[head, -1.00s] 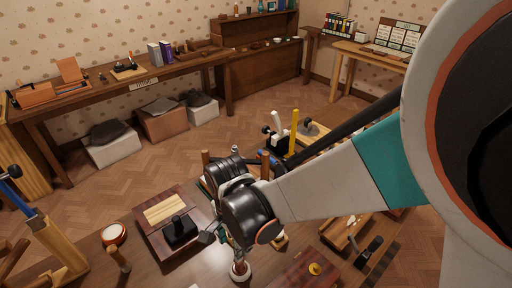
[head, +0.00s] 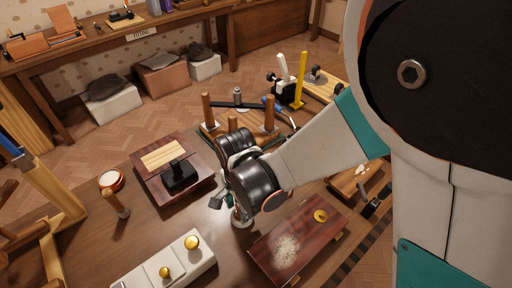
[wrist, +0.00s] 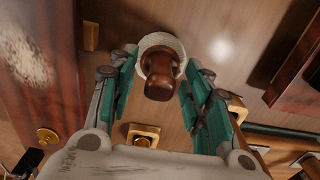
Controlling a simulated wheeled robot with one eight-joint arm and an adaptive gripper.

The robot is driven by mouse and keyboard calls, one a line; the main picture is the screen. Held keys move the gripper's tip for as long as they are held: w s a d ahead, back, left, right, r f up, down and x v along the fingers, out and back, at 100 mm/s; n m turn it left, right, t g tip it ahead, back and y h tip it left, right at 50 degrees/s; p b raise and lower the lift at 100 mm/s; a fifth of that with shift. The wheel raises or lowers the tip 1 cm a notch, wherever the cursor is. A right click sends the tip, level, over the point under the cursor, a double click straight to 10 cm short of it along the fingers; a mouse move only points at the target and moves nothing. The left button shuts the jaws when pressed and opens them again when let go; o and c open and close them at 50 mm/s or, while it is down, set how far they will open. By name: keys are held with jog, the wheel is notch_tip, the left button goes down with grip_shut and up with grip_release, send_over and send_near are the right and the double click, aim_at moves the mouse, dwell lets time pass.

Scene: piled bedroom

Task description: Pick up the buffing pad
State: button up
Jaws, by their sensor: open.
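The buffing pad is a round, pale, fluffy disc with a dark brown turned handle, standing upright on the wooden table. In the wrist view the buffing pad (wrist: 161,69) lies between the fingers of my gripper (wrist: 160,75), which are open on either side, with small gaps visible.
A dark red board (head: 292,244) with a dusty patch and brass knob lies to the right. A white box (head: 165,268) with brass knobs sits in front. A dark board (head: 150,185) bears a black block at left. A wooden stand with posts (head: 207,112) is behind.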

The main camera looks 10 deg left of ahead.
jog(key=shift+f, duration=0.5)
grip_shut()
jog(key=shift+r, duration=0.15)
notch_tip(320, 180, up, 20)
jog(key=p, duration=1.3)
jog(key=shift+s+p, duration=0.15)
jog(key=shift+p, duration=0.2)
jog(key=c, duration=0.8)
grip_release()
jog(key=shift+c, duration=0.2)
grip_shut()
